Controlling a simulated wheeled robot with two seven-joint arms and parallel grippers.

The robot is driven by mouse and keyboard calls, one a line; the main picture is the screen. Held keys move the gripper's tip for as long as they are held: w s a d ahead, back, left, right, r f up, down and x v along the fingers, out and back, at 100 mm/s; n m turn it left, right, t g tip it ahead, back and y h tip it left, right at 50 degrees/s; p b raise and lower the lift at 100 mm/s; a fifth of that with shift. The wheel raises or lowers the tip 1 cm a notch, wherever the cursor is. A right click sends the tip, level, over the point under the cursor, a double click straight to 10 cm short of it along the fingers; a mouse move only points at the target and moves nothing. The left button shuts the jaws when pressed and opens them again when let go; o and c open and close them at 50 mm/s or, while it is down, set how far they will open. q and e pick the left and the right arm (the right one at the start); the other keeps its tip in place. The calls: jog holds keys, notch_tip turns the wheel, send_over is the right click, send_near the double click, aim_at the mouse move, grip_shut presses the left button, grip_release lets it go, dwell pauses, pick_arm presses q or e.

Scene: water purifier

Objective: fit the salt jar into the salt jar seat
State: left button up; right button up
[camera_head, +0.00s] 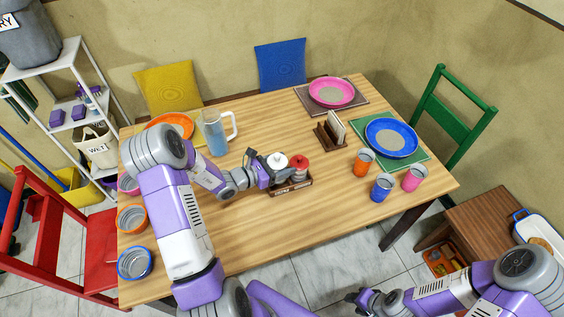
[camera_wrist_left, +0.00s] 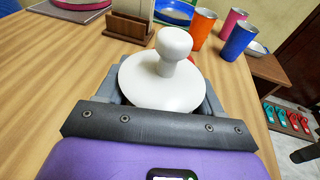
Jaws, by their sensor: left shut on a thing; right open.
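The salt jar (camera_head: 277,162), with a white lid and round knob, is held by my left gripper (camera_head: 268,172) near the middle of the table. In the left wrist view its white lid (camera_wrist_left: 160,83) fills the space between the fingers and hides the jar body. A small brown wooden caddy (camera_head: 291,187) lies just below and beside the jar, with a red-lidded jar (camera_head: 299,166) at its right part. The salt jar seat is hidden by the jar and gripper; I cannot tell whether the jar touches it. My right gripper (camera_head: 358,298) is open and empty, off the table's front edge.
A clear pitcher (camera_head: 214,134) stands behind my left forearm. A brown holder (camera_head: 331,134) and several cups, including an orange one (camera_head: 363,162), stand to the right. Plates lie along the back and right. The wooden table (camera_head: 355,200) is bare in front of the cups.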

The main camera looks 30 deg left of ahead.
pick_arm(q)
jog(key=shift+f+b, duration=0.5)
jog(key=shift+f, duration=1.25)
jog(key=shift+f, duration=0.1)
jog(key=o, duration=1.2)
jog(key=shift+f, duration=0.1)
jog(key=shift+o, duration=0.2)
jog(key=shift+r, duration=0.2)
jog(key=p+v, duration=0.2)
jog(key=v, duration=1)
